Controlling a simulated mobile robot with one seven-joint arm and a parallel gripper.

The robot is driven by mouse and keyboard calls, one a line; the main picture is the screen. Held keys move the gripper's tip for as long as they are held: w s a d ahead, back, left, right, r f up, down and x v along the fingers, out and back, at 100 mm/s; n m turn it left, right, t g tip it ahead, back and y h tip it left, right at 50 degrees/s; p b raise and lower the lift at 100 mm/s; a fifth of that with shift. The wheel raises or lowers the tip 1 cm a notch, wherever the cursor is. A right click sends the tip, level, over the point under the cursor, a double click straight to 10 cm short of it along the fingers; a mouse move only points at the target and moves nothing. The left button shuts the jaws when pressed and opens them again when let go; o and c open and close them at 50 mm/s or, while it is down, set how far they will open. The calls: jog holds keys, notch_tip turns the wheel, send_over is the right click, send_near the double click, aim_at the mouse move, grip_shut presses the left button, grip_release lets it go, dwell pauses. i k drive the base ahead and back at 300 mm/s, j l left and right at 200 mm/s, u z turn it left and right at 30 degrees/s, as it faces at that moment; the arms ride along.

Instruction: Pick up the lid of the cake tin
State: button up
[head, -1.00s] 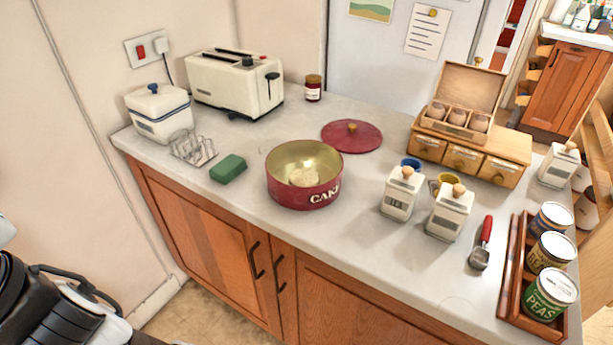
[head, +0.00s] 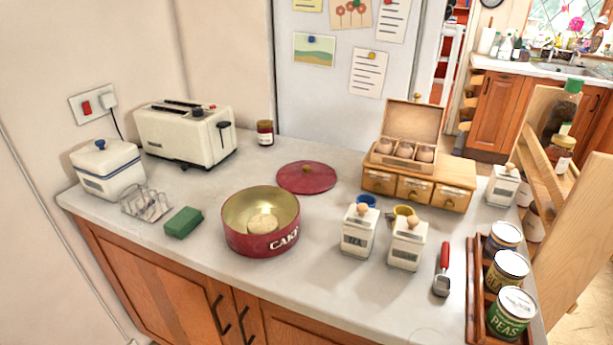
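The red lid (head: 306,178) with a small brass-coloured knob lies flat on the pale worktop, behind and to the right of the cake tin. The red cake tin (head: 262,243), marked "CAKE", stands open in the middle of the worktop. A round pale item (head: 262,224) lies inside it. The lid is apart from the tin and nothing covers it. My gripper is not in view.
A toaster (head: 183,137), a white bin (head: 108,175), a toast rack (head: 147,204) and a green block (head: 183,222) stand left. A wooden egg box (head: 418,182), white canisters (head: 357,232), a scoop (head: 442,272) and tins (head: 513,310) stand right. Clear worktop surrounds the lid.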

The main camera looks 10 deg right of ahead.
aim_at(301, 178)
jog(key=i+z, duration=0.4)
jog(key=i+j+z, duration=0.35)
jog(key=k+l, duration=0.05)
jog(key=l, duration=0.05)
